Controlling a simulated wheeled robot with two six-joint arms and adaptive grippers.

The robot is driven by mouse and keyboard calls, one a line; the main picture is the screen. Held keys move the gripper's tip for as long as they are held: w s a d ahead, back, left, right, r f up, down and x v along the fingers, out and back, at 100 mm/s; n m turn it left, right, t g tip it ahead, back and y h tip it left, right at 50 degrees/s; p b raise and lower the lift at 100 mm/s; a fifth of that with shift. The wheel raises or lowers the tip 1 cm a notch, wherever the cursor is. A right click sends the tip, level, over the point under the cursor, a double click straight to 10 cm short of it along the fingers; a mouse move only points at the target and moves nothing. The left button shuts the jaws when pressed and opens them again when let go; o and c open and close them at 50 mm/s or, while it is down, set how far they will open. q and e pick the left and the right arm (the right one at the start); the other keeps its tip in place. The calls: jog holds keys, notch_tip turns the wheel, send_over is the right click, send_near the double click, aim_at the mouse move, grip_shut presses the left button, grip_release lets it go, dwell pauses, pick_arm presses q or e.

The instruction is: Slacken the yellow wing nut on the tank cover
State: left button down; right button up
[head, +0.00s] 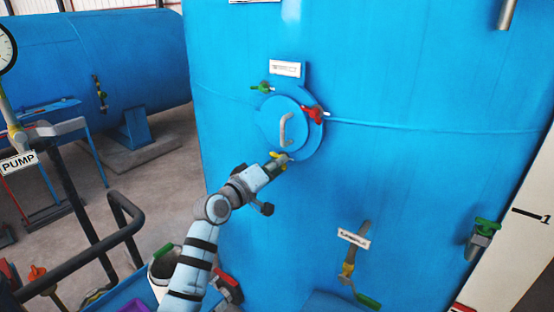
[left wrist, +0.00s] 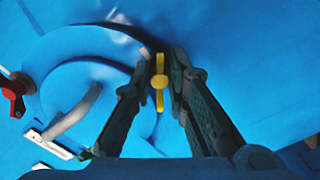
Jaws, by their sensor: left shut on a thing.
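The yellow wing nut (left wrist: 159,82) sits at the edge of the round blue tank cover (left wrist: 80,85) in the left wrist view. My left gripper (left wrist: 160,65) has a finger on each side of it and is shut on it. In the head view the wing nut (head: 277,155) shows at the lower left of the cover (head: 294,115), with my left gripper (head: 280,161) at it. The cover has a grey curved handle (head: 285,128), a green wing nut (head: 262,87) at upper left and a red wing nut (head: 313,112) at right. My right gripper is not seen.
The big blue tank (head: 400,170) fills the middle and right. A black railing (head: 85,262) and a PUMP sign (head: 18,162) stand at left.

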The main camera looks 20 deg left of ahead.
pick_arm(q)
jog(key=shift+n, duration=0.6)
jog(key=c, duration=1.6)
grip_release()
jog(key=shift+o, duration=0.2)
jog(key=v, duration=0.8)
